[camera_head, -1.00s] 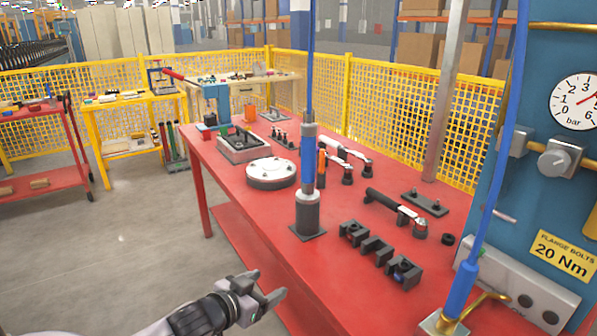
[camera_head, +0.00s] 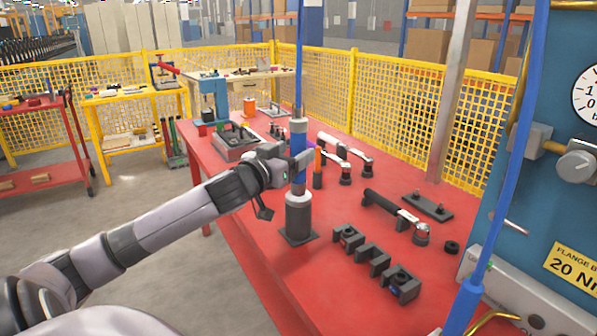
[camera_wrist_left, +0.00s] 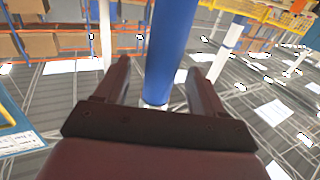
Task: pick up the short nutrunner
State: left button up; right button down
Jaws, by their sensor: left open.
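A blue upright nutrunner (camera_head: 298,152) with a pale collar stands in a black and grey cylindrical holder (camera_head: 298,215) on the red table; a blue line rises from its top. I take it for the short nutrunner. My left gripper (camera_head: 288,184) is open at the tool's blue body, coming from the left. Part of the body is hidden behind the gripper in the head view. My right gripper is not in view.
Black clamp blocks (camera_head: 375,262) and a black-handled ratchet tool (camera_head: 395,215) lie right of the holder. Another blue tool (camera_head: 467,305) hangs by the blue panel (camera_head: 560,215) at right. A metal post (camera_head: 452,95) rises behind. Bare red tabletop shows in front.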

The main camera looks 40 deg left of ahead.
pick_arm(q)
jog(key=shift+w+a+f+p, duration=0.1)
jog(key=shift+w+a+p, duration=0.05)
jog(key=shift+w, duration=0.65)
jog(key=shift+w+a+f+p, duration=0.1)
jog(key=shift+w+a+p, duration=0.1)
jog(key=shift+w, duration=0.6)
jog(key=shift+w+a+f+p, duration=0.1)
jog(key=shift+w+a, duration=0.05)
jog(key=shift+w, duration=0.65)
grip_shut()
jog(key=shift+r, duration=0.2)
